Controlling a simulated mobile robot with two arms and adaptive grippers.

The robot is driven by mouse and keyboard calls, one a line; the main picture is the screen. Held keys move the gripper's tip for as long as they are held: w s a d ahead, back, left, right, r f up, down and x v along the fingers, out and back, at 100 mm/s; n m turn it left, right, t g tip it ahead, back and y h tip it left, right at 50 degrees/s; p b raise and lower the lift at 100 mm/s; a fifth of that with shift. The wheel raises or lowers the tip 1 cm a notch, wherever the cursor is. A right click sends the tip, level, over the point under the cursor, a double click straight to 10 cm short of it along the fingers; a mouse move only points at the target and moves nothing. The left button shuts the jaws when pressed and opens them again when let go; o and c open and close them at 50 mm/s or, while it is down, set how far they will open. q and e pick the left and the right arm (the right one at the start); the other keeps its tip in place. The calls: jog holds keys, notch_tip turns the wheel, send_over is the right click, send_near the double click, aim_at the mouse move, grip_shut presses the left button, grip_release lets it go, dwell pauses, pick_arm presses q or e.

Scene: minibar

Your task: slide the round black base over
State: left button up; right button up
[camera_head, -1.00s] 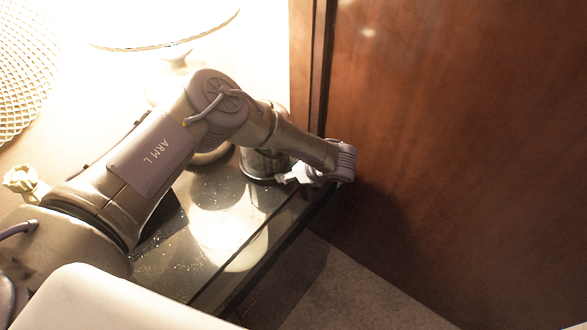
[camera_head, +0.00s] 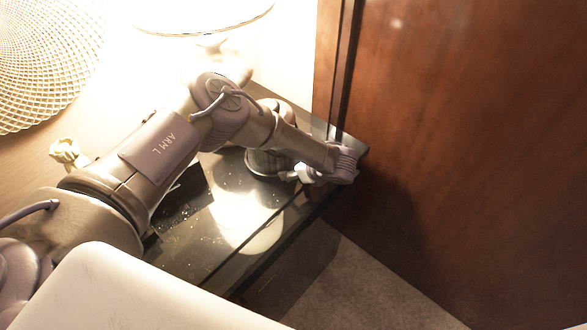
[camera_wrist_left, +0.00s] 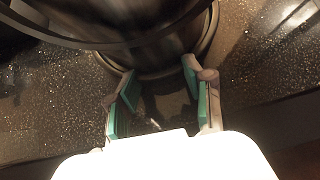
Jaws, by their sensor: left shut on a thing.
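The round black base (camera_head: 263,163) stands on the dark speckled counter top (camera_head: 190,225), partly hidden behind my left arm. In the left wrist view the base (camera_wrist_left: 150,55) is a large dark round body with a rim, filling the top middle. My left gripper (camera_head: 300,174) is low at the counter's front edge, on the near right side of the base. In the left wrist view the green-padded fingers of the left gripper (camera_wrist_left: 160,72) stand apart, with the base's lower rim between their tips, and they are shut on it. My right gripper is not in view.
A brown wood panel (camera_head: 460,130) rises right beside the counter's right end. A pale stemmed stand (camera_head: 208,42) and a woven round piece (camera_head: 40,60) are at the back left. A small flower-shaped piece (camera_head: 68,152) is at left. Carpet (camera_head: 380,285) lies below.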

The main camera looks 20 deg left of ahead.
pick_arm(q)
jog(key=o, duration=1.1)
jog(key=shift+s+a+f, duration=0.1)
jog(key=shift+s+f, duration=0.1)
jog(key=shift+f, duration=0.05)
jog(key=shift+o, duration=1.5)
jog(key=shift+w+a, duration=0.1)
jog(key=shift+w, duration=0.15)
jog(key=shift+r, duration=0.1)
jog(key=v, duration=1.2)
